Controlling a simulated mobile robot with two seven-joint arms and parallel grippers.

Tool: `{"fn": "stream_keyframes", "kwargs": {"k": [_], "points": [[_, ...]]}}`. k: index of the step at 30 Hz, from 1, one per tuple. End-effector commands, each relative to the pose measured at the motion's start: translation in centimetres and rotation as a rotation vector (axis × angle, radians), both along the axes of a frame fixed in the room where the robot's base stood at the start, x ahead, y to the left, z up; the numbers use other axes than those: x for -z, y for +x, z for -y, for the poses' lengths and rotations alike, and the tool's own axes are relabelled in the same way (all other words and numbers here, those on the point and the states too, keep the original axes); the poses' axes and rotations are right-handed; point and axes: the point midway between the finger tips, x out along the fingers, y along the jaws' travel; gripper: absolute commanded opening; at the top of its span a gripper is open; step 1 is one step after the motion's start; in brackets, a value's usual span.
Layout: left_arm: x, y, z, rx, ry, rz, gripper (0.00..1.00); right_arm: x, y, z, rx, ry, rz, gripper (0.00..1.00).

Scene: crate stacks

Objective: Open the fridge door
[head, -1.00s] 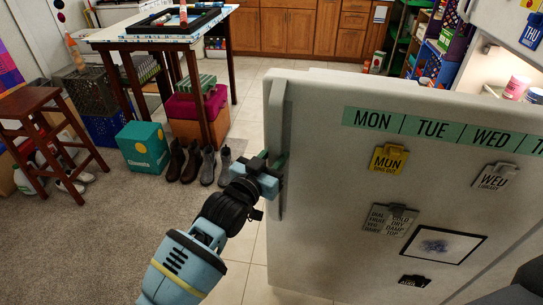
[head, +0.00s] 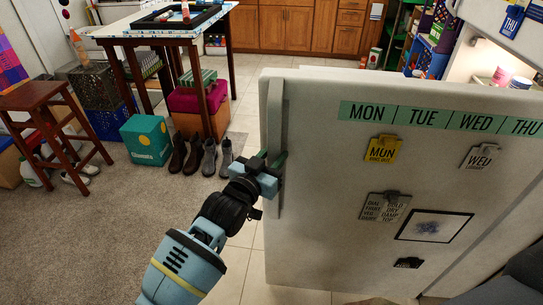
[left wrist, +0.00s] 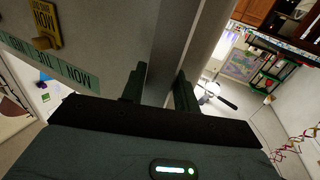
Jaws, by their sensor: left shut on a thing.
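The white fridge door (head: 320,220) stands open in the head view, with its outer face turned towards me. Its long pale handle (head: 274,105) runs down the door's left edge. In the left wrist view, the two dark fingers of my left gripper (left wrist: 159,92) are on either side of the handle (left wrist: 181,40), with the door face (left wrist: 105,60) to the left. The hinge is out of view. My right gripper is not in view.
The lit fridge interior (head: 488,60) shows beyond the door at upper right. A box (head: 148,140), shoes (head: 200,158), a wooden stool (head: 50,110) and a table (head: 160,35) stand to the left. Carpet and tiles nearer the door are clear.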

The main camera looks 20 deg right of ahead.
Motion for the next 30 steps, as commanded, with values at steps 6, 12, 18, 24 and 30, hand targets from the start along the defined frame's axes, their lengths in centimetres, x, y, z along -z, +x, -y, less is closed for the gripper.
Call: {"fn": "stream_keyframes", "kwargs": {"k": [6, 12, 18, 24, 30], "points": [[0.0, -0.4, 0.5, 0.008, -0.003, -0.001, 0.0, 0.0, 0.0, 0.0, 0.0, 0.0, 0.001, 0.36], [0.0, -0.4, 0.5, 0.009, -0.004, -0.001, 0.4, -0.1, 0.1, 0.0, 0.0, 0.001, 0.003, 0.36], [0.0, -0.2, 0.3, 0.005, -0.002, -0.001, 0.49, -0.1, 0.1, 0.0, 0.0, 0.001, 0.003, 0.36], [0.0, -0.2, 0.0, 0.003, -0.001, 0.0, 0.49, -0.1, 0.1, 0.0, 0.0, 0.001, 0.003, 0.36], [-0.1, -1.5, -1.2, 0.003, -0.002, 0.001, 0.49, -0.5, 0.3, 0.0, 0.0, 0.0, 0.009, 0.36]]}}
